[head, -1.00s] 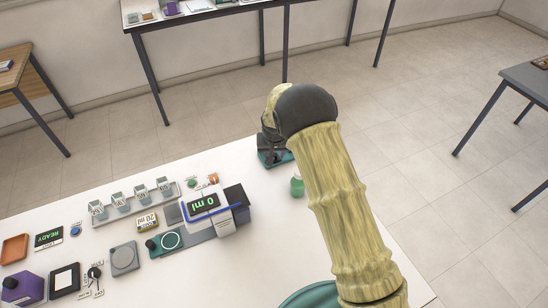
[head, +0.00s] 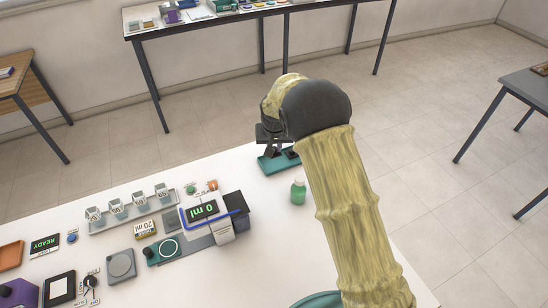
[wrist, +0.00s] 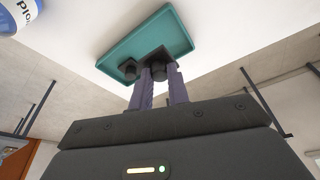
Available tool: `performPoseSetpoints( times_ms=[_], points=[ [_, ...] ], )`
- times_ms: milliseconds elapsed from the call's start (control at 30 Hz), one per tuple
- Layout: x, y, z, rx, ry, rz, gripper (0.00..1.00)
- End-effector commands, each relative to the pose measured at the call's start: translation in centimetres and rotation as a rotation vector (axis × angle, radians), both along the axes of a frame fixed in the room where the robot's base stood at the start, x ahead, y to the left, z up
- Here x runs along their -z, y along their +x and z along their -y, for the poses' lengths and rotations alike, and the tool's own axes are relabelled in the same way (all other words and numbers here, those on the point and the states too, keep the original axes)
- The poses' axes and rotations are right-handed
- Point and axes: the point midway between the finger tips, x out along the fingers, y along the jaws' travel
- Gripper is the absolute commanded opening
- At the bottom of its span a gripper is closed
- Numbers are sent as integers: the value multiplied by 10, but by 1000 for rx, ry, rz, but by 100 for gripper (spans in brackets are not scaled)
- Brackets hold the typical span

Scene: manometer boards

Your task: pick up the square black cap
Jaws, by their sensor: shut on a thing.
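My gripper (wrist: 160,75) points down at a teal tray (wrist: 115,52) in the wrist view. Its two fingers are shut on a dark block, which looks like the square black cap (wrist: 157,59), partly hidden by the fingers. Another small black piece (wrist: 128,69) sits on the tray just left of the fingers. A further dark rounded shape shows behind the right finger. Whether the held cap touches the tray cannot be told. In the head view my gripper (head: 276,138) is over the teal tray (head: 270,165) at the table's far edge, largely hidden by my arm.
A green bottle (head: 298,192) stands near the tray.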

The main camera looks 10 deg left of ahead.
Motion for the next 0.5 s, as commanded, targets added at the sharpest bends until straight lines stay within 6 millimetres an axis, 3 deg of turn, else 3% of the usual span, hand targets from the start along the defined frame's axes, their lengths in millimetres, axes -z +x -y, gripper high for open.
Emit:
performPoseSetpoints(
  times_ms=[200,500],
  points=[
    [-33,0,0,-1,0,2,0],
    [-38,0,0,0,-1,-1,0]
  ],
)
